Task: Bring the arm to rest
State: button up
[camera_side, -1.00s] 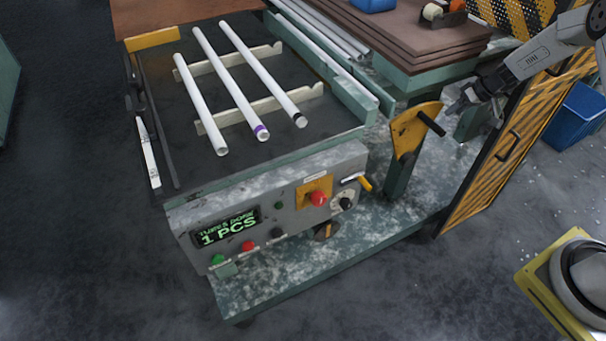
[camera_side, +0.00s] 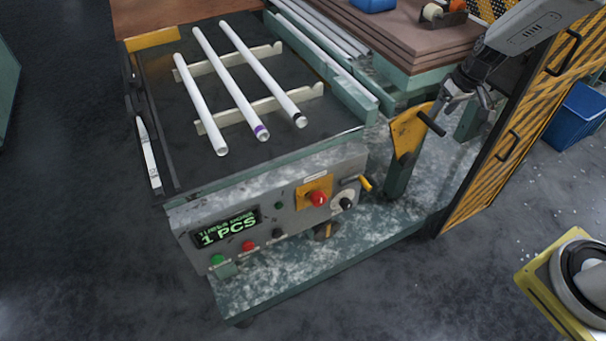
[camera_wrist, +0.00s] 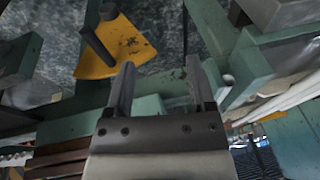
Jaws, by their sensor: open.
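My gripper (camera_side: 466,108) is at the right of the side view, pointing down beside the yellow plate with a black handle (camera_side: 408,135). Its fingers are apart with nothing between them. In the wrist view the two fingers of my gripper (camera_wrist: 158,88) stand apart, and the yellow plate (camera_wrist: 118,48) shows past their tips at upper left. Three white glass tubes, a plain one (camera_side: 200,105), a purple-banded one (camera_side: 230,82) and a black-banded one (camera_side: 262,75), lie side by side across two pale rails on the machine bed, away from my gripper.
A yellow-black striped guard door (camera_side: 490,165) stands close to the right of my gripper. Stacked brown boards (camera_side: 405,40) are behind it. The control panel (camera_side: 270,215) reads "1 PCS". A blue bin (camera_side: 578,115) and a round machine on a yellow base (camera_side: 575,275) are at far right.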

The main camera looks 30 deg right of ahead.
jog(key=s+a+r+h, duration=0.1)
jog(key=s+a+r, duration=0.1)
jog(key=s+a, duration=0.4)
jog(key=s+a+r, duration=0.3)
jog(key=s+a, duration=0.4)
jog(key=s, duration=0.3)
jog(key=shift+s+a+r+n+h, duration=0.2)
jog(key=shift+s+r+n+h, duration=0.1)
jog(key=shift+r+h, duration=0.1)
dwell(0.6)
